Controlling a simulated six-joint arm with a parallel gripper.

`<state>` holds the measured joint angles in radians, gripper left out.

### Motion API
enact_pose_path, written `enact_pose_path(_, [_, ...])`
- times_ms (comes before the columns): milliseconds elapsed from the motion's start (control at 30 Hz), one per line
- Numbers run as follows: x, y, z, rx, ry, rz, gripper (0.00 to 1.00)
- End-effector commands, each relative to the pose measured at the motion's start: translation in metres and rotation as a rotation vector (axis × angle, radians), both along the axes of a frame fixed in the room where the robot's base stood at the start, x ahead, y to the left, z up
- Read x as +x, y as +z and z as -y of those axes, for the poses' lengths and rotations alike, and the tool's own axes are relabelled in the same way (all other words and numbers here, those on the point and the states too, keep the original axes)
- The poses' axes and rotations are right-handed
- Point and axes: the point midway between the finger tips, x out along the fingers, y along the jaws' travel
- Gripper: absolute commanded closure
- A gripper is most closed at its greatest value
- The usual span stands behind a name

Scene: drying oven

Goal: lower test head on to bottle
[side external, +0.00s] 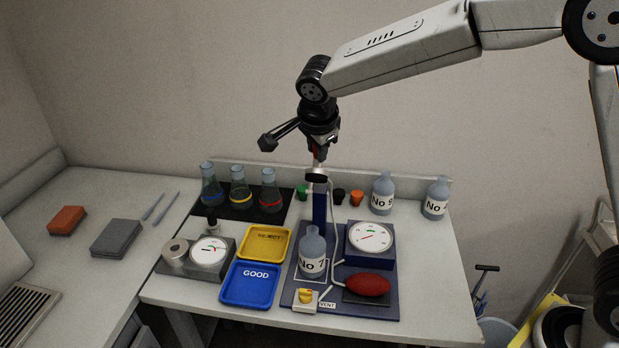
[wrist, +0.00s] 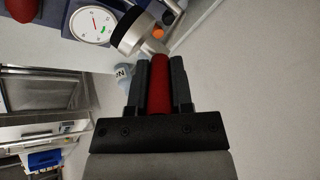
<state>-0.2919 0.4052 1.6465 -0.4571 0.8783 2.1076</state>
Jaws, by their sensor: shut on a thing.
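The bottle labelled No 7 (side external: 313,250) stands upright on the dark blue base of the test stand (side external: 350,307), in front of its blue column (side external: 319,208). The test head (side external: 316,178), a black disc with a pale metal part, is near the column top, above and apart from the bottle. My gripper (side external: 318,153) is just above the head. In the wrist view my gripper (wrist: 160,62) is shut on a red handle (wrist: 160,88), with the test head (wrist: 132,36) just beyond the fingertips. The bottle's mouth is clear in the side view.
A dial gauge (side external: 370,237) and red bulb (side external: 367,285) sit right of the bottle. A yellow tray (side external: 265,258) and blue GOOD tray (side external: 236,302) lie left. Flasks (side external: 239,187) stand behind left; two bottles (side external: 383,194) (side external: 436,200) stand behind right. A pale tube hangs beside the column.

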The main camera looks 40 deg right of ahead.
Motion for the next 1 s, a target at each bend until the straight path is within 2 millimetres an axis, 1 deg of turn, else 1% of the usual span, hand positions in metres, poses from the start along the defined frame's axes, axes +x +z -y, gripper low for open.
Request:
enact_pose_path(33, [-0.003, -0.004, -0.002, -0.015, 0.004, 0.006, 1.00])
enact_pose_path(600, [-0.023, -0.020, -0.020, -0.148, 0.003, 0.133, 1.00])
enact_pose_path(1000, [-0.026, -0.021, -0.023, -0.165, 0.001, 0.156, 1.00])
